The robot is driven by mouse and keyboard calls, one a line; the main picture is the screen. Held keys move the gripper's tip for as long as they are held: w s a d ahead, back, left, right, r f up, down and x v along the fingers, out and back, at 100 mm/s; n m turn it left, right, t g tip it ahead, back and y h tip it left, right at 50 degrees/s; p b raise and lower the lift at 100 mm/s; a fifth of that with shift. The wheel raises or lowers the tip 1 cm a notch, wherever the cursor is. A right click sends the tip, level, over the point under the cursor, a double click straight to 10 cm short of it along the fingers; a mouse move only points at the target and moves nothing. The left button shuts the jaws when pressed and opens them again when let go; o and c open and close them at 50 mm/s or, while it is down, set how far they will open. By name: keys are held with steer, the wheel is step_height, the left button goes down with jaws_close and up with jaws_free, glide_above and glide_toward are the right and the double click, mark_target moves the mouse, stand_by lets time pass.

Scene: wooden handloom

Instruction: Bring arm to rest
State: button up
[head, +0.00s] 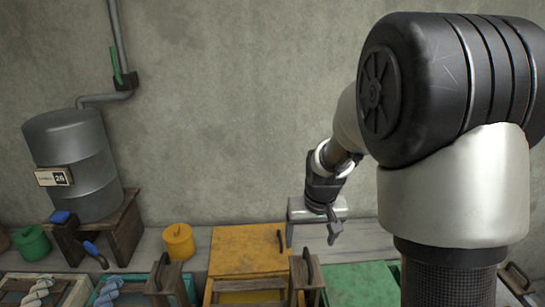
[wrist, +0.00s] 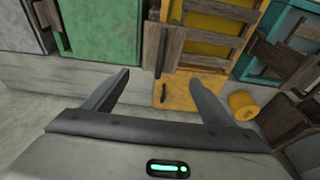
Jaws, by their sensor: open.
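My gripper (head: 334,222) hangs at the end of my arm, in front of the grey wall and above the row of boxes. In the wrist view my gripper (wrist: 152,88) has its two fingers spread wide, with nothing between them. It is open and empty. Behind the fingers lies a pale ledge and the yellow wooden box (wrist: 180,93). In the head view the yellow box (head: 240,249) is left of my gripper. My upper arm hides much of the right side of the head view.
A metal drum (head: 68,160) stands on a wooden stand (head: 122,228) at the left. A yellow pot (head: 179,242) and a green pot (head: 32,243) sit along the wall. A green box (head: 360,285) is below my gripper. The wall space left of my arm is clear.

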steer(key=s+r+t+p, duration=0.1)
steer(key=s+r, duration=1)
steer(key=r, duration=0.3)
steer(key=s+r+t+p, duration=0.1)
steer(key=s+r, duration=0.4)
steer(key=s, duration=0.7)
steer(key=shift+s+t, duration=0.25)
steer(key=shift+t, duration=0.05)
